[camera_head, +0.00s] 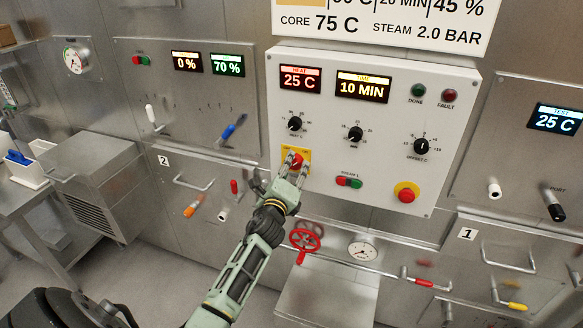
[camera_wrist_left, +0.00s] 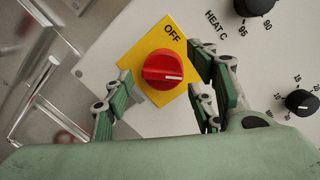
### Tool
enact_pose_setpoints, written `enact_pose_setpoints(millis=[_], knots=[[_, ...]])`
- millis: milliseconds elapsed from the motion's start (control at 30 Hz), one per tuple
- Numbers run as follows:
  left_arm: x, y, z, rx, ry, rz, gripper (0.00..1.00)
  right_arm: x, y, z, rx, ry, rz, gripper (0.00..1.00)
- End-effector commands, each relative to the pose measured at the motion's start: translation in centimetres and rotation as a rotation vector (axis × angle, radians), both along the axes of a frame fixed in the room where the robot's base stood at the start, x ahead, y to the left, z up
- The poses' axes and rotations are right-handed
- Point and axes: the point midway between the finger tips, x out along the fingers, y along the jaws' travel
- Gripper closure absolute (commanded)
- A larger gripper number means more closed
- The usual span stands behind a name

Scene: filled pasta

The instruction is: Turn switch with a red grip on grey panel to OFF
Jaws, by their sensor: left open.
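The switch with a red grip (camera_head: 295,160) sits on a yellow plate (camera_head: 288,153) at the lower left of the light grey panel (camera_head: 372,85). In the left wrist view the red grip (camera_wrist_left: 162,69) lies nearly crosswise, its white mark toward the right. The word OFF is printed near the plate's top corner (camera_wrist_left: 172,32). My left gripper (camera_head: 289,176) is at the switch, fingers open. In the left wrist view the open left gripper (camera_wrist_left: 160,78) has fingers on both sides of the red grip, with visible gaps. My right gripper is not in view.
Black dials (camera_head: 355,133), a green and red button pair (camera_head: 349,181) and a red emergency button (camera_head: 406,192) share the panel. A red handwheel (camera_head: 305,240) stands below my left gripper. A blue-handled lever (camera_head: 234,127) is on the steel panel at left.

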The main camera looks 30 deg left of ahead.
Motion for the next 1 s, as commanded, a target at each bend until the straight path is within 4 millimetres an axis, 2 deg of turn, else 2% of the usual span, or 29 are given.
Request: enact_pose_setpoints(millis=[200,467,700,933,1000], knots=[[1.3,0.4,-0.1,-0.001,0.001,0.000,0.48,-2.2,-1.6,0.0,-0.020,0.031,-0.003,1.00],[1.3,0.4,-0.1,-0.001,0.001,0.000,0.48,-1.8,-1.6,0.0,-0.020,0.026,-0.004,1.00],[1.3,0.4,-0.1,-0.001,0.001,0.000,0.69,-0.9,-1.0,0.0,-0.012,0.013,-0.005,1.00],[1.3,0.5,-0.2,-0.002,0.003,0.001,0.89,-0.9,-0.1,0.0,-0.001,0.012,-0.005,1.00],[1.3,0.5,-0.2,-0.003,0.003,0.001,0.89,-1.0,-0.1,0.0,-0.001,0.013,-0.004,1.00]])
